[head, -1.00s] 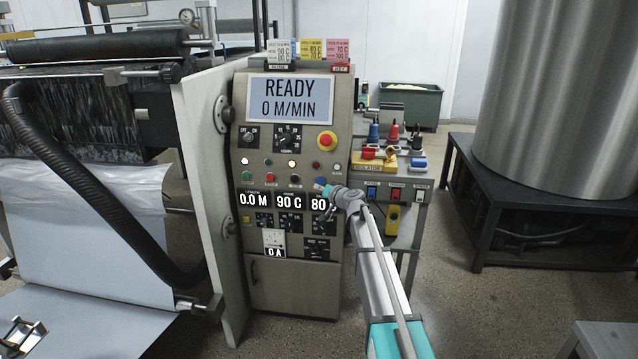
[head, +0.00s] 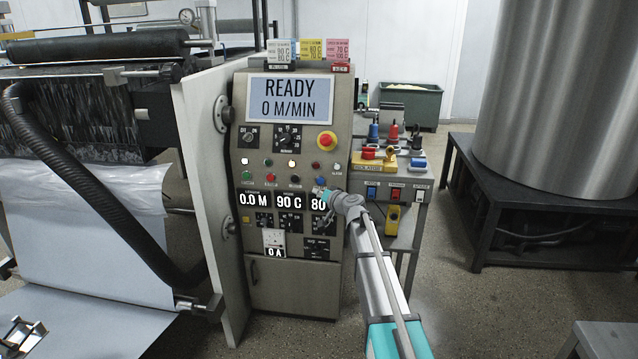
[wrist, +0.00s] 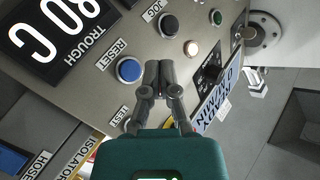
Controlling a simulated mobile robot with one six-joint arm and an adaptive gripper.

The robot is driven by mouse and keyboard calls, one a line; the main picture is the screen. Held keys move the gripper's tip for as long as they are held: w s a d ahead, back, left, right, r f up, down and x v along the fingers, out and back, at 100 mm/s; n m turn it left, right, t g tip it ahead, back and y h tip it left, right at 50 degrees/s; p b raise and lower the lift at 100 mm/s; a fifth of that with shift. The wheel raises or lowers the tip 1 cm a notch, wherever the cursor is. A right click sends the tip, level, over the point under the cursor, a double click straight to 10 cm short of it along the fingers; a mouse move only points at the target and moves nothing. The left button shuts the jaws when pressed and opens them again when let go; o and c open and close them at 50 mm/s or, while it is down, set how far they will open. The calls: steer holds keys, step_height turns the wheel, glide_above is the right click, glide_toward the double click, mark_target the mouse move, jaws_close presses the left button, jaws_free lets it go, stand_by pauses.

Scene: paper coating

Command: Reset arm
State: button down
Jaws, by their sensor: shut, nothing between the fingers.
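My gripper (wrist: 158,75) is shut and empty in the wrist view, its fingertips together in front of the control panel face. The blue RESET button (wrist: 129,69) lies just left of the fingertips, and the dark JOG button (wrist: 168,26) lies above them. I cannot tell if the fingertips touch the panel. In the head view my gripper (head: 320,192) is small and sits at the right side of the control panel (head: 290,290), by the number displays; my arm partly hides the right display. The panel's screen (head: 290,98) reads READY, 0 M/MIN.
A side stand (head: 405,175) with coloured connectors is right of the panel. A large metal drum (head: 560,90) stands on a dark frame at right. The coating machine with a black hose (head: 90,180) is at left. Floor between the stand and drum frame is clear.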

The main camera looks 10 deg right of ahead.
steer(key=s+a+f+n+g+h, duration=0.1)
steer(key=s+a+f+n+g, duration=0.25)
steer(key=s, duration=0.75)
steer(key=s+a+f+g, duration=0.3)
steer(key=s+f+g, duration=0.3)
steer(key=s, duration=0.5)
steer(key=s+d+f+m+g+h, duration=0.1)
steer(key=s+d+f+g+h, duration=0.2)
steer(key=s, duration=0.8)
steer(key=s+d+f+m+g+h, duration=0.1)
steer(key=s+d+f+g+h, duration=0.15)
steer(key=s, duration=0.85)
step_height(320, 180, up, 23)
steer(key=p, duration=2.3)
steer(key=shift+w+d+f+h+p, duration=0.15)
steer(key=shift+w+d+h+p, duration=0.2)
steer(key=shift+d+h, duration=0.1)
steer(key=shift+f+n, duration=0.1)
steer(key=shift+n, duration=0.15)
